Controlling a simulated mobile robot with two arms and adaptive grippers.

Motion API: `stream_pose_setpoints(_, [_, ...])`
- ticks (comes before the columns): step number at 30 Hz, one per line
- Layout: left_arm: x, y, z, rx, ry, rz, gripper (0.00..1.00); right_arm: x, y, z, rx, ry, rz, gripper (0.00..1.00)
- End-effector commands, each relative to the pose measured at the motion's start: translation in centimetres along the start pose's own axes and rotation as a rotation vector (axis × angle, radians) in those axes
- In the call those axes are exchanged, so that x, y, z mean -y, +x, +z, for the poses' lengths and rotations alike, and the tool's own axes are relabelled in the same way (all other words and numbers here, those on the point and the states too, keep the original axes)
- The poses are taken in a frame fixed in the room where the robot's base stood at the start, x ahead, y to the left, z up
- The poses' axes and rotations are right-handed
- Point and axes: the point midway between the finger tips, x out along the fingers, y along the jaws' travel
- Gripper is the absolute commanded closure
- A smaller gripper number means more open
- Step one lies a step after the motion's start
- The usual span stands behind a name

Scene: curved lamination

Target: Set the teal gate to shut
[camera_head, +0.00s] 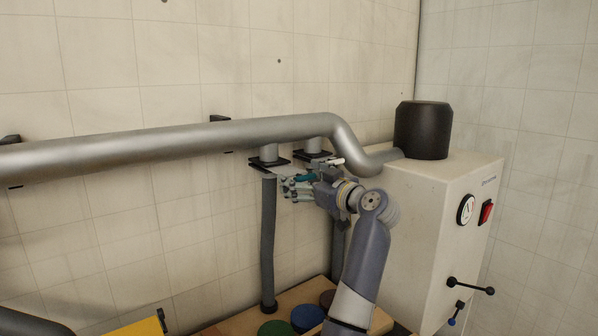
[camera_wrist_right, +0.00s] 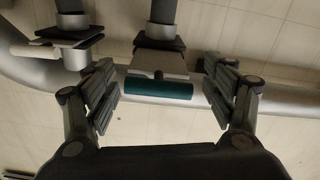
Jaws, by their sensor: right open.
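The teal gate's handle (camera_wrist_right: 158,88) is a short teal bar at the end of a pale plate (camera_wrist_right: 160,64). The plate sticks out of a black flange on a grey pipe stub in the right wrist view. In the head view a bit of teal (camera_head: 303,178) shows by the fingers, mostly hidden. My right gripper (camera_head: 298,188) is open below the big pipe. In the right wrist view its two fingers (camera_wrist_right: 160,92) stand on either side of the teal handle, with gaps on both sides. My left gripper is not in view.
A second gate with a white handle (camera_head: 336,161) is close beside my right gripper. The big grey pipe (camera_head: 180,139) runs just above, and a hanging hose (camera_head: 268,240) is left. A cream machine cabinet (camera_head: 440,230) stands to the right. Coloured round lids (camera_head: 307,318) lie below.

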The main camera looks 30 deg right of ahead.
Motion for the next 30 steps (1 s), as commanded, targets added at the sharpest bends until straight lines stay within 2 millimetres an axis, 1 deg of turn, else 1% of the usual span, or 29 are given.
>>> stream_pose_setpoints(1, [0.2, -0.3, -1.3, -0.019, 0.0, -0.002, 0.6, 0.0, 0.5, -0.2, 0.0, 0.003, -0.002, 0.23])
stream_pose_setpoints(3, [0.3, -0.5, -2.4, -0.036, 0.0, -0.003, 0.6, 0.0, 0.9, -0.1, -0.001, 0.001, 0.0, 0.23])
stream_pose_setpoints(5, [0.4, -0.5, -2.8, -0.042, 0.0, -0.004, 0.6, 0.0, 1.2, -0.1, 0.0, 0.001, 0.0, 0.23])
stream_pose_setpoints(8, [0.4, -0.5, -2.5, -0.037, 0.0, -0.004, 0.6, 0.0, 1.4, 0.0, 0.0, 0.001, 0.0, 0.23])
stream_pose_setpoints(14, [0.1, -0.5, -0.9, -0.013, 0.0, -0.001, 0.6, 0.0, 1.4, 0.0, 0.0, 0.0, 0.0, 0.23])
stream_pose_setpoints(15, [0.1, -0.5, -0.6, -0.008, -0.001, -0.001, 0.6, 0.0, 1.4, 0.0, 0.0, 0.0, 0.0, 0.25])
stream_pose_setpoints(17, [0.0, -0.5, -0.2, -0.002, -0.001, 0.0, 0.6, 0.0, 1.4, 0.0, 0.0, 0.0, 0.0, 0.39])
stream_pose_setpoints(18, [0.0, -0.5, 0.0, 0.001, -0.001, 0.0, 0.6, 0.0, 1.4, 0.0, 0.0, 0.0, 0.0, 0.48])
stream_pose_setpoints(19, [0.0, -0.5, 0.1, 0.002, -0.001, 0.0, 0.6, 0.0, 1.4, 0.0, 0.0, 0.0, 0.0, 0.55])
stream_pose_setpoints(20, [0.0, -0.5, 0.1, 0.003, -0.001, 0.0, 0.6, 0.0, 1.4, 0.0, 0.0, 0.0, 0.0, 0.61])
stream_pose_setpoints(21, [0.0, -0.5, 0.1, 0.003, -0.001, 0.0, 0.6, 0.0, 1.4, 0.0, 0.0, 0.0, 0.0, 0.71])
stream_pose_setpoints(23, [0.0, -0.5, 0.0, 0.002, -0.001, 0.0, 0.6, 0.1, 1.4, 0.0, 0.0, 0.0, -0.001, 0.84])
stream_pose_setpoints(27, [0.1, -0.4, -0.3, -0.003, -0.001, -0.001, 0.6, 0.1, 1.4, 0.1, 0.0, 0.0, -0.002, 0.84])
stream_pose_setpoints(30, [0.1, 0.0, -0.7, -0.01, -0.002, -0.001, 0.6, 0.1, 1.9, 0.1, 0.0, -0.003, -0.003, 0.84])
